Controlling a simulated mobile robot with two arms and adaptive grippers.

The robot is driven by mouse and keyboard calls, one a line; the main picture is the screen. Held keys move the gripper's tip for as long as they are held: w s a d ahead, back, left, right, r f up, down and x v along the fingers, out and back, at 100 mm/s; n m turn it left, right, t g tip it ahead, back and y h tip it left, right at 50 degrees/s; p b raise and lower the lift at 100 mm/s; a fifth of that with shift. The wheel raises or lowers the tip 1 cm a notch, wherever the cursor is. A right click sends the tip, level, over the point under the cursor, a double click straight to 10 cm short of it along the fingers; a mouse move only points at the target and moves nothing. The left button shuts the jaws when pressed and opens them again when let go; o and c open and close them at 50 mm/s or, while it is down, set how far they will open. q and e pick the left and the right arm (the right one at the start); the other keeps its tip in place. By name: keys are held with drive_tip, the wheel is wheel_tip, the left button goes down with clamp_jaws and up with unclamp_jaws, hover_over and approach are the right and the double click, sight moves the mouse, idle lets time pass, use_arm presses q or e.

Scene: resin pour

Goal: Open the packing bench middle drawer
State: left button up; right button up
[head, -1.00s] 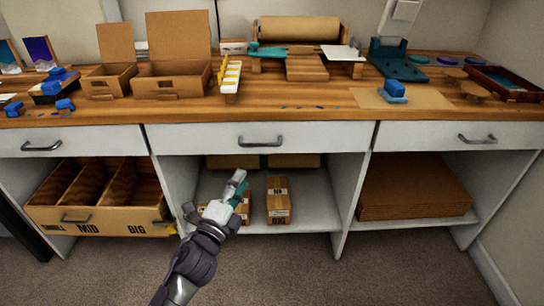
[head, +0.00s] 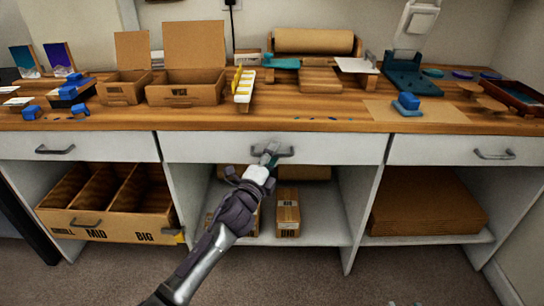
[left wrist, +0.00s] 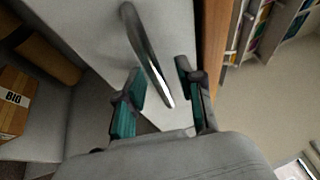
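The middle drawer (head: 340,149) of the packing bench is a white front under the wooden top, and it looks closed. Its dark metal handle (head: 287,153) is partly covered by my left gripper (head: 269,156), which reaches up to the handle's left part. In the left wrist view the left gripper (left wrist: 165,98) has its two teal-padded fingers apart, and the handle (left wrist: 146,55) runs down between their tips. I cannot tell whether a finger touches it. Of my right gripper, at most tiny bits show at the head view's bottom edge.
Closed drawers flank it on the left (head: 80,147) and right (head: 460,152). Below are a divided cardboard bin (head: 115,225), a small carton (head: 287,214) and stacked cardboard (head: 425,205). Open boxes and tools stand on the bench top. The floor in front is clear.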

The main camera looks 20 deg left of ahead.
use_arm(q)
clamp_jaws()
drive_tip(key=shift+s+f, duration=0.1)
use_arm(e)
drive_tip(key=shift+s, duration=0.1)
idle(0.3)
